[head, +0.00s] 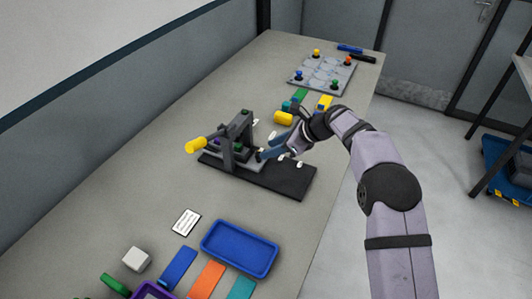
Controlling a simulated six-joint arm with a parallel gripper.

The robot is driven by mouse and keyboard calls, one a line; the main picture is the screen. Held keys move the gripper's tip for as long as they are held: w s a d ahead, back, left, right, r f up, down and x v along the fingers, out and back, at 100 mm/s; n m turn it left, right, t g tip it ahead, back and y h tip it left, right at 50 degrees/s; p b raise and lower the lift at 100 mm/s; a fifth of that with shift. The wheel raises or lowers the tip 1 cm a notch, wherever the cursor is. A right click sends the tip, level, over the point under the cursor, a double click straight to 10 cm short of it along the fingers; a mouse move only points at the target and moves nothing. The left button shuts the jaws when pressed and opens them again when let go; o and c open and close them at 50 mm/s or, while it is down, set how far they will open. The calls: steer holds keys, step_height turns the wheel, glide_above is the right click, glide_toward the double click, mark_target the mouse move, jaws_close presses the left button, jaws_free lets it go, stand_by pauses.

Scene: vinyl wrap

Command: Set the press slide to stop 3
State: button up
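The dark grey press (240,128) stands on the table, with a lever ending in a yellow knob (196,146) to its left. A long black base (290,182) runs from under the press towards the right. A grey slide plate (247,162) lies on the base, partly under the press frame. Small white tags (298,163) lie along the far side of the base; their numbers are too small to read. My gripper (263,154) is low at the right side of the press, by the slide's end. Whether it touches the slide, and its finger gap, cannot be told.
A blue tray (240,249), a white card (186,222), a white block (136,259) and coloured strips (206,280) lie in front. Yellow and green items (284,118) lie behind my wrist. A grey board with coloured knobs (322,75) is at the far end.

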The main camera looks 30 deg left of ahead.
steer(key=shift+b+v, duration=0.3)
steer(key=shift+v, duration=0.9)
steer(key=s+d+n+h, duration=0.2)
steer(key=s+d+n, duration=0.2)
steer(key=d, duration=0.7)
steer(key=s+d+n+h, duration=0.3)
steer(key=d+n, duration=0.1)
steer(key=d, duration=0.8)
steer(key=s+d+f+n+h, duration=0.2)
steer(key=s+d+n, duration=0.3)
steer(key=s+d, duration=0.4)
steer(key=s+d+f+n+h, duration=0.2)
steer(key=s+d+n, duration=0.3)
steer(key=s+d, duration=0.4)
steer(key=s, duration=0.3)
steer(key=shift+d+f, duration=0.2)
steer(key=shift+f, duration=0.05)
